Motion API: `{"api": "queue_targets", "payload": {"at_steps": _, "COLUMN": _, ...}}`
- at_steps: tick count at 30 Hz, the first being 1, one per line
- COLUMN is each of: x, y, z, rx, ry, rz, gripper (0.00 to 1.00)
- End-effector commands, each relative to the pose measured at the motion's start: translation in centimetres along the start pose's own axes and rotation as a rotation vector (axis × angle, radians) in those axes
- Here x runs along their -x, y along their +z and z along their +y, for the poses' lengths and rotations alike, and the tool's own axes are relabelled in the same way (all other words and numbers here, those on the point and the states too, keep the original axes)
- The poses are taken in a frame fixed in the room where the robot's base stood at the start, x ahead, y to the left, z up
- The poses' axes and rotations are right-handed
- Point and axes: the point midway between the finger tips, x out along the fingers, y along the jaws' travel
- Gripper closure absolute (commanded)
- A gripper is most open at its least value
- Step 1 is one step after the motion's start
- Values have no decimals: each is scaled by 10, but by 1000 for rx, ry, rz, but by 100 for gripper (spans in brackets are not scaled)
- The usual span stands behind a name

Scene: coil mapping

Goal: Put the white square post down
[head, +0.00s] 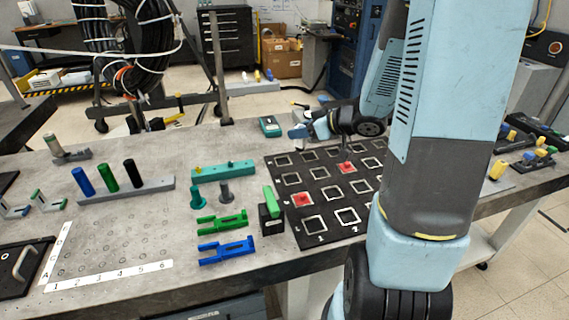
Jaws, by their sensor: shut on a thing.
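The post is too small and too hidden to make out. A second red square piece (302,199) lies nearer the board's left edge.
My arm hides the board's right part. Left of the board stand a green block in a black holder (270,226), green and blue forked parts (226,250), a teal bar (223,171) and a grey rack (125,190) with coloured cylinders. A teal box (269,127) lies behind.

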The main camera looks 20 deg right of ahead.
Motion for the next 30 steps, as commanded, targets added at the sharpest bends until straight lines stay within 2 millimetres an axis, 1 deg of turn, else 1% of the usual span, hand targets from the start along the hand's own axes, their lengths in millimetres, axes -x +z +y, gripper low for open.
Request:
{"api": "queue_targets", "payload": {"at_steps": 1, "x": 6, "y": 1, "z": -5, "rx": 7, "ry": -11, "rz": -3, "gripper": 99}}
{"api": "queue_targets", "payload": {"at_steps": 4, "x": 13, "y": 4, "z": -13, "rx": 15, "ry": -33, "rz": -10, "gripper": 99}}
{"api": "queue_targets", "payload": {"at_steps": 8, "x": 7, "y": 5, "z": -12, "rx": 19, "ry": -44, "rz": -14, "gripper": 99}}
{"api": "queue_targets", "payload": {"at_steps": 11, "x": -6, "y": 6, "z": -4, "rx": 17, "ry": -45, "rz": -14, "gripper": 99}}
{"api": "queue_targets", "payload": {"at_steps": 23, "x": -74, "y": 7, "z": 38, "rx": 17, "ry": -43, "rz": -13, "gripper": 99}}
{"api": "queue_targets", "payload": {"at_steps": 30, "x": -105, "y": 26, "z": 52, "rx": 16, "ry": -42, "rz": -14, "gripper": 99}}
